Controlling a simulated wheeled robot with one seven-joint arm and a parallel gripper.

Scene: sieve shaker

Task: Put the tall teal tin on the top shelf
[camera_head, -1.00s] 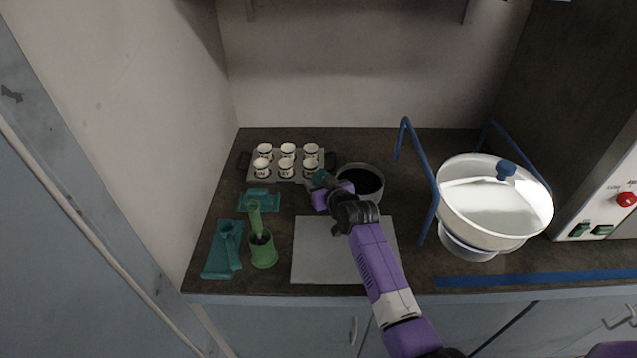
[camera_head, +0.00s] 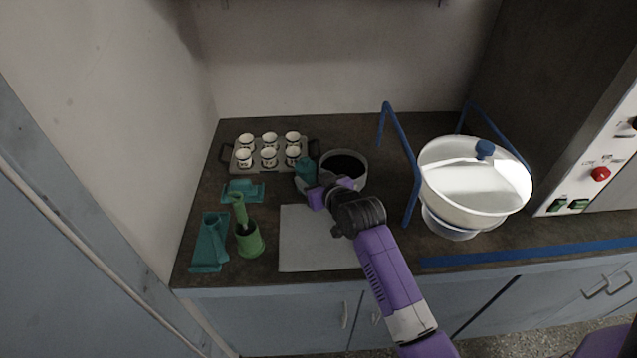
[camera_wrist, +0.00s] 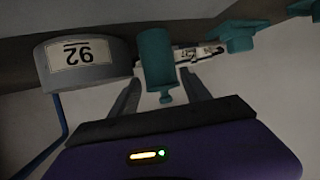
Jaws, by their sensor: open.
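The tall teal tin (camera_head: 305,169) stands on the dark counter between the cup tray and the round grey pot. In the wrist view, which is upside down, the tin (camera_wrist: 156,60) shows with a small knob on its top. My gripper (camera_head: 308,187) is at the tin's near side, with its fingers apart. In the wrist view the two fingers of my gripper (camera_wrist: 158,82) lie on either side of the tin, with visible gaps. The top shelf is out of view; only bracket ends show at the head view's upper edge.
The cup tray (camera_head: 226,153) holds several white cups left of the tin. The grey pot (camera_head: 344,184) is close on its right. A grey mat (camera_head: 315,250), a green cup (camera_head: 250,243) and teal pieces (camera_head: 209,243) lie nearer. A blue frame (camera_head: 404,150) and white bowl (camera_head: 470,205) stand right.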

